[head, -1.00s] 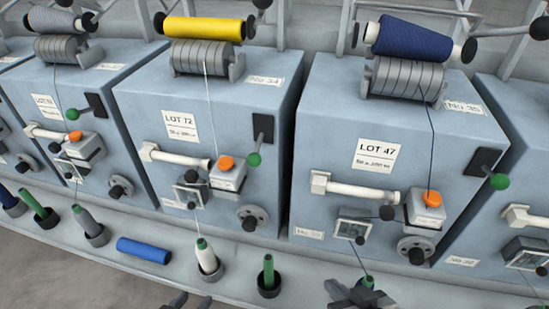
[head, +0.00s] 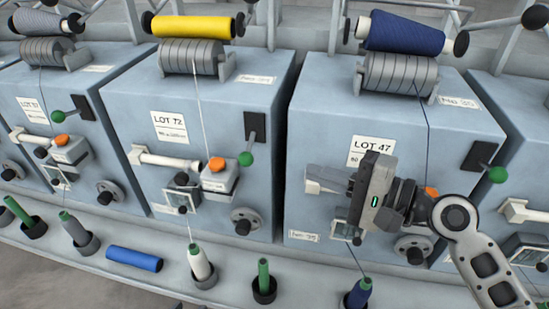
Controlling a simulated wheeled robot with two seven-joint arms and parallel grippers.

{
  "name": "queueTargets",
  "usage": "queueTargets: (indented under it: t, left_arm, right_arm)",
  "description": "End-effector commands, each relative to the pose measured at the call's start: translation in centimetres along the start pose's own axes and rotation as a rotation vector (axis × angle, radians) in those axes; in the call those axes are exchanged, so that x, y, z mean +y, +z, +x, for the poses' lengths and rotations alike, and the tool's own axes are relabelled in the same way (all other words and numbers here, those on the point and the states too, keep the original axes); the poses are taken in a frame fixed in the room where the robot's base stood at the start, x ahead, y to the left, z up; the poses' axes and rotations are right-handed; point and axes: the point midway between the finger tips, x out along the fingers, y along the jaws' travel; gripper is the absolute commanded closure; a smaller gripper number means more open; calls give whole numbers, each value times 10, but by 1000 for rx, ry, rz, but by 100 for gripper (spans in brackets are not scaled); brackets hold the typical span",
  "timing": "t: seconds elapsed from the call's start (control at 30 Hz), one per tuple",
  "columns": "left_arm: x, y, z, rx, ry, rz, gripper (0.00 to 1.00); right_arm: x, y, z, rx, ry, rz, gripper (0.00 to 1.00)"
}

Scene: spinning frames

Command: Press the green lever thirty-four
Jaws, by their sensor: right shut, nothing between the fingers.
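The middle machine (head: 190,105) carries a yellow spool and the LOT 72 label. The number plate on its top (head: 256,80) appears to read No. 34. Its green-knobbed lever (head: 246,159) hangs from a dark slotted plate on the right of its front face, with the knob low. My right gripper (head: 365,195) is shut and empty. It is in front of the LOT 47 machine, to the right of and lower than that lever, and apart from it. It hides part of the LOT 47 front. My left gripper is out of view.
The LOT 47 machine (head: 310,130) has its own green lever (head: 497,174). Another green lever (head: 58,116) is on the left machine. Orange buttons (head: 216,164) and white bars (head: 165,160) stick out from the fronts. Bobbins and a blue tube (head: 134,259) line the front ledge.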

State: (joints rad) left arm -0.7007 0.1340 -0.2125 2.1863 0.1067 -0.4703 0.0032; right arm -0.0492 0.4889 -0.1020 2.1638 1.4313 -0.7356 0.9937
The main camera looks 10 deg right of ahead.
Motion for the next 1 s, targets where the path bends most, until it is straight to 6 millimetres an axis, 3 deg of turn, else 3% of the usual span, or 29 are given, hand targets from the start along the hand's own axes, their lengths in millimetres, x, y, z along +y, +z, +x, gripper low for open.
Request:
queueTargets:
  t: [0.17, 0.6, 1.0]
  left_arm:
    - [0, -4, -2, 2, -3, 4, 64]
    - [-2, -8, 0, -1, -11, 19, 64]
    - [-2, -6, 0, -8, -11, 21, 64]
  right_arm:
    - [-2, 0, 16, 0, -4, 1, 100]
    - [0, 0, 89, 2, -1, 1, 100]
    - [1, 0, 100, 2, 1, -2, 100]
